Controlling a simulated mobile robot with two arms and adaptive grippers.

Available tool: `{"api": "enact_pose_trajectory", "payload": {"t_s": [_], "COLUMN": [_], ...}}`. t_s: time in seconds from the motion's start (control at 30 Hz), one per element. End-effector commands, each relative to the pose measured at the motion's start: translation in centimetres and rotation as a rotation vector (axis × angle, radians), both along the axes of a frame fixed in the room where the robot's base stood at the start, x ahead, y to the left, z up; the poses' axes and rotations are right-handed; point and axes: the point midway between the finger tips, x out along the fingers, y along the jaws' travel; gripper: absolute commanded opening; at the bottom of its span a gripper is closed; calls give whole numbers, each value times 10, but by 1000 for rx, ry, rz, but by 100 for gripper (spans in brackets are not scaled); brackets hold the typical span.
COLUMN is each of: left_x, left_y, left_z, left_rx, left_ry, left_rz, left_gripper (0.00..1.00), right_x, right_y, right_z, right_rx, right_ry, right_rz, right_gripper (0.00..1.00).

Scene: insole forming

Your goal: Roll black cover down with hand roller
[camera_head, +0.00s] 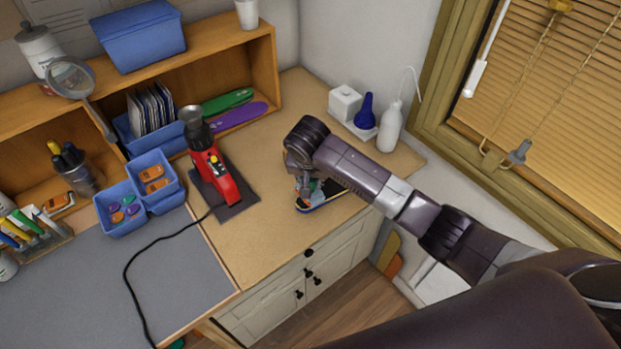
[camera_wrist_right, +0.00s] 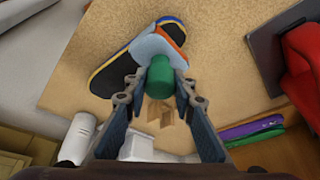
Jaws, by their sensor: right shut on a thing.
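A layered insole (camera_head: 325,194) lies on the wooden worktop near its front edge, partly hidden by my right gripper (camera_head: 304,176). In the right wrist view its black cover (camera_wrist_right: 110,74) shows on top, with blue, yellow and orange at the edges and far end. My right gripper (camera_wrist_right: 160,84) is shut on a green cylindrical handle (camera_wrist_right: 160,82), which I take to be the hand roller. A pale blue-grey piece (camera_wrist_right: 152,48) lies beyond the handle, over the insole. I cannot tell whether the roller touches the cover. My left gripper is not in view.
A red heat tool (camera_head: 214,177) stands on a dark pad left of the insole. A white bottle (camera_head: 390,127), blue bulb (camera_head: 365,111) and white box (camera_head: 345,102) stand behind my right arm. Blue bins (camera_head: 124,210) are at left. Bare worktop (camera_head: 262,228) lies between the red tool and the insole.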

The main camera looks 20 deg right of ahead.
Motion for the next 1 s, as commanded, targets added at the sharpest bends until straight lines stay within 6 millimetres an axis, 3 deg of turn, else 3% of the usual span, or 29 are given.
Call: {"api": "enact_pose_trajectory", "payload": {"t_s": [1.0], "left_x": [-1], "left_y": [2], "left_z": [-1], "left_rx": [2], "left_ry": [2], "left_rz": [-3], "left_gripper": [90], "right_x": [1], "right_y": [0], "right_z": [-8], "right_rx": [0], "right_ry": [-2], "right_rz": [-1], "right_gripper": [1]}}
